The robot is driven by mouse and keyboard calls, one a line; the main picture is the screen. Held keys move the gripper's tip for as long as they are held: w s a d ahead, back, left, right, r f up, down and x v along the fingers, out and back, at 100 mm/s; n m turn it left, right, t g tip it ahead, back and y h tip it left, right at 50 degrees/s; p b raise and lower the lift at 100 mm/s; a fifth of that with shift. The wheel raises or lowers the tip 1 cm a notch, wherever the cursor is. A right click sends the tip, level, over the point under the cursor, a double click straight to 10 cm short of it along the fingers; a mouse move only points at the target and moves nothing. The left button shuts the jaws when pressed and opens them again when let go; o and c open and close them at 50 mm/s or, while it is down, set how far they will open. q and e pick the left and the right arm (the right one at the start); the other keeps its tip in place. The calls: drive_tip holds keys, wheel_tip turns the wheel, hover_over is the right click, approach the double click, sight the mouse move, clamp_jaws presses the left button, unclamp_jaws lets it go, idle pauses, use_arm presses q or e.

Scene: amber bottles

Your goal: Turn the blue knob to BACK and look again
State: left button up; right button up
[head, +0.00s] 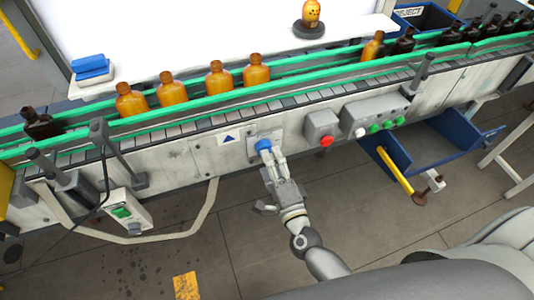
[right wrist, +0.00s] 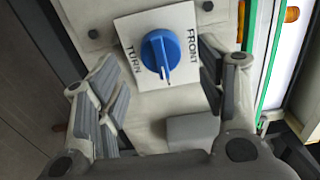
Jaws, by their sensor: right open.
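The blue knob (head: 263,145) sits on a pale plate on the front of the conveyor. In the right wrist view the knob (right wrist: 160,54) shows between my fingers, its ridge running up and down the picture with a pale mark at the lower end. The plate (right wrist: 132,24) reads TURN at left and FRONT at right; no BACK label is legible. My right gripper (head: 272,160) is open, close in front of the knob; in the wrist view the gripper (right wrist: 160,82) has a finger on each side, apart from it. My left gripper is not in view.
Amber bottles (head: 172,90) and dark bottles (head: 403,42) stand on the green-railed conveyor (head: 300,83). A red button (head: 326,141) and a box with green buttons (head: 375,115) lie right of the knob. A blue bin (head: 440,150) hangs below right. A bottle stands on a black stand (head: 309,30) behind.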

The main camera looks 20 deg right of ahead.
drive_tip(key=s, duration=0.7)
drive_tip(key=shift+s+d, duration=0.15)
drive_tip(key=shift+s, duration=0.2)
drive_tip(key=s+f+n+g+y, duration=0.1)
drive_tip(key=s+f+n+g, duration=0.2)
drive_tip(key=f, duration=0.6)
drive_tip(key=s+f+n+g, duration=0.2)
drive_tip(key=f+n, duration=0.3)
drive_tip(key=f, duration=0.5)
drive_tip(key=s+f+n+g+y, duration=0.1)
drive_tip(key=s+f+n+g, duration=0.2)
drive_tip(key=f, duration=0.6)
drive_tip(key=s+d+f+n+g+h, duration=0.1)
drive_tip(key=s+d+f+n+g, duration=0.3)
drive_tip(key=s+f, duration=0.5)
drive_tip(key=s+d+f+n+g+h, duration=0.1)
drive_tip(key=s+d+f+n+g, duration=0.3)
drive_tip(key=s+f, duration=0.4)
drive_tip(key=s+n+g, duration=0.1)
drive_tip(key=s, duration=0.6)
drive_tip(key=shift+f+h, duration=0.3)
drive_tip(key=shift+f, duration=0.05)
drive_tip(key=shift+d, duration=0.2)
